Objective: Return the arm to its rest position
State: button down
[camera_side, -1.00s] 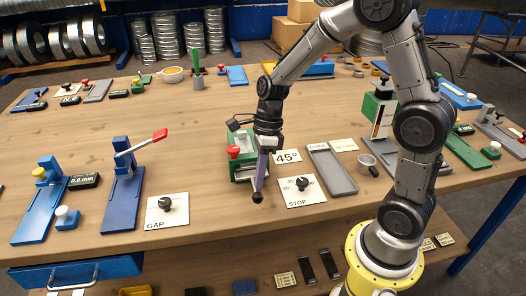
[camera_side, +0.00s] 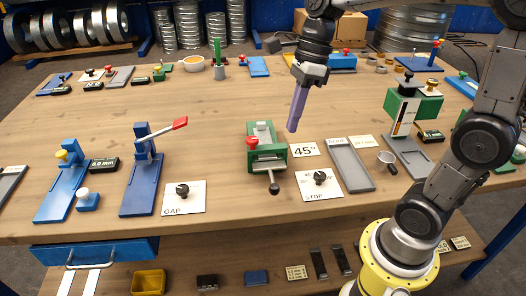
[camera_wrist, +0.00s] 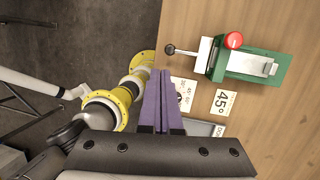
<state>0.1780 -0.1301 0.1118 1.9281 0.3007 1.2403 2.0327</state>
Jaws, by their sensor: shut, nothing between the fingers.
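My gripper (camera_side: 295,123) is in the air above the middle of the wooden table, its long purple fingers together and pointing down. In the wrist view the purple fingers (camera_wrist: 163,78) lie side by side with nothing between them. The green fixture (camera_side: 264,150) with a red knob and a black-ended lever stands on the table below and left of the gripper, apart from it. It also shows in the wrist view (camera_wrist: 250,64) at the upper right. My arm bends up out of the top of the side view, so its upper part is hidden.
Next to the fixture are a 45° card (camera_side: 304,149), a STOP card with a knob (camera_side: 320,185) and a grey tray (camera_side: 350,165). A green press (camera_side: 408,112) stands right. Blue fixtures (camera_side: 146,165) stand left. The table's middle left is clear.

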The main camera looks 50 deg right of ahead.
jog(key=s+n+t+h, duration=0.1)
jog(key=s+n, duration=0.5)
jog(key=n, duration=0.7)
jog(key=s+d+f+n+t+h, duration=0.1)
jog(key=s+n+t, duration=0.3)
jog(key=n, duration=0.9)
jog(key=shift+s+f+h, duration=0.3)
jog(key=shift+s+h, duration=0.3)
jog(key=shift+s, duration=0.85)
